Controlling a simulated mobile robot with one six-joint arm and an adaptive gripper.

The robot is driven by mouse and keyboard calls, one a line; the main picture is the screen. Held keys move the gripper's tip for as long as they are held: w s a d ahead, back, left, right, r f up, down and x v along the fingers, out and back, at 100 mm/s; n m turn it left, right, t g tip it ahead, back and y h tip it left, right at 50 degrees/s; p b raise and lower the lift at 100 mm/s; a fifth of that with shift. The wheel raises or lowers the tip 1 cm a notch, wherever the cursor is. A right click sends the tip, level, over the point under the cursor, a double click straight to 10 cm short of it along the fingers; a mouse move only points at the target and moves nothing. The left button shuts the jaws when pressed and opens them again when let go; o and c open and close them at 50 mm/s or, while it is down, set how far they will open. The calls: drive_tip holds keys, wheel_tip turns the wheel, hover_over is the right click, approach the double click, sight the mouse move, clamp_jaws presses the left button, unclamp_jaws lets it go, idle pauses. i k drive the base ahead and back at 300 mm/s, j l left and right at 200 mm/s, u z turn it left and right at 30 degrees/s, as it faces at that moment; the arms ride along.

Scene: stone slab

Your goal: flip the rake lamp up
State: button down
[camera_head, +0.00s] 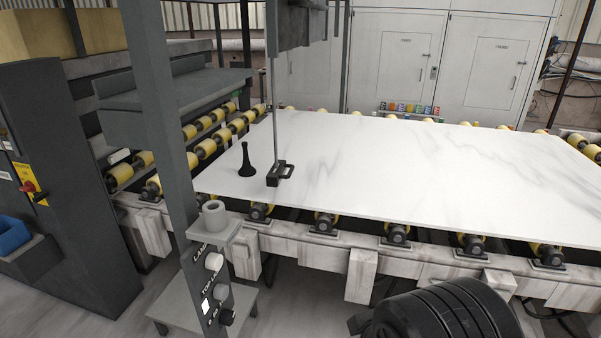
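A control panel (207,292) is fixed low on the grey post at the left front. It carries a pale round knob (214,262) at the top, a greyer knob (221,292) below it, a dark knob (227,317) at the bottom and a small white rectangular piece (207,306). A dark ribbed rounded part of my arm shows at the bottom right; my gripper's fingers are not visible.
A white marble slab (430,175) lies on yellow rollers behind. A black cone-shaped object (246,161) and a black handled block (279,174) stand on it. Floor before the conveyor looks clear.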

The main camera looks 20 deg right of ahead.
sight(273, 178)
drive_tip(key=i+l, duration=0.1)
drive_tip(key=l, duration=0.25)
drive_tip(key=i+l, duration=0.1)
drive_tip(key=l, duration=0.25)
drive_tip(key=i+l, duration=1.9)
drive_tip(key=i, duration=0.1)
